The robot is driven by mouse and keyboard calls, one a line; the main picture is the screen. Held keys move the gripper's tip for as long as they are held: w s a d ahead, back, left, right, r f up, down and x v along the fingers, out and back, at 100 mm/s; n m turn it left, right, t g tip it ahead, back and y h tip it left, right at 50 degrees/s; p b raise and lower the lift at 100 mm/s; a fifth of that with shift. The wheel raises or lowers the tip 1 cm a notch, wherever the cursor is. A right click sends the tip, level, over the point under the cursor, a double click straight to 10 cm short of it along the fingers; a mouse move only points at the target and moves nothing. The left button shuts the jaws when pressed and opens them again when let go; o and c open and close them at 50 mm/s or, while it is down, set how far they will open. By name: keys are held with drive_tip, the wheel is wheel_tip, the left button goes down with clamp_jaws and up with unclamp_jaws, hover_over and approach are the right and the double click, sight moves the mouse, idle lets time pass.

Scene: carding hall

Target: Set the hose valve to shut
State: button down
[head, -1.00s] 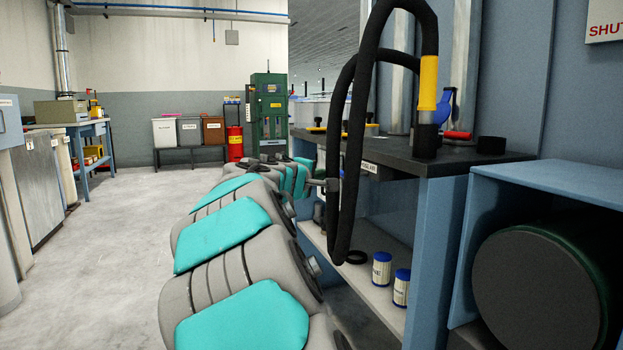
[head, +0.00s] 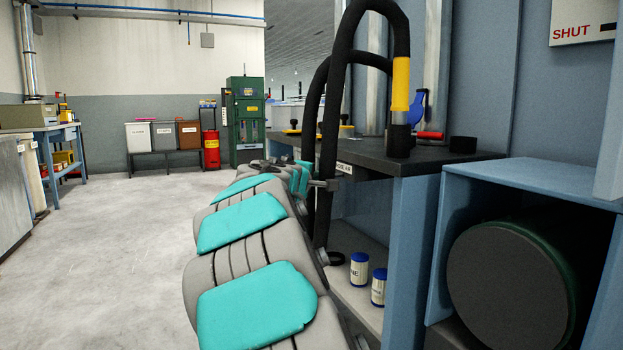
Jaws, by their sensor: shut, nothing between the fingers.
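A black hose (head: 330,120) loops up over the bench and comes down through a yellow sleeve (head: 400,84) to the bench top. A blue lever-like part (head: 417,108) stands beside the sleeve, with a red handle (head: 430,135) lying low to its right. Which of these is the hose valve, and its setting, I cannot tell. A sign reading SHUT (head: 583,25) is on the wall at upper right, cut by the frame. My gripper (head: 330,184) is small and partly hidden at the far end of my arm, low beside the hose, apart from the blue part; it looks shut and empty.
The dark bench top (head: 375,152) has a shelf below with two white, blue-capped canisters (head: 359,270). A blue housing with a dark drum (head: 506,300) stands at right. A green machine (head: 245,120) and bins stand behind. The floor at left is clear.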

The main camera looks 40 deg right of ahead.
drive_tip(key=shift+s+d, duration=0.2)
drive_tip(key=shift+d, duration=0.35)
drive_tip(key=shift+s+d, duration=0.15)
drive_tip(key=shift+d, duration=0.35)
drive_tip(key=w+a+p+v, duration=0.1)
drive_tip(key=w+v, duration=0.1)
drive_tip(key=v, duration=1.1)
drive_tip(key=shift+w+a+r, duration=0.25)
drive_tip(key=shift+w, duration=0.05)
drive_tip(key=shift+f, duration=0.1)
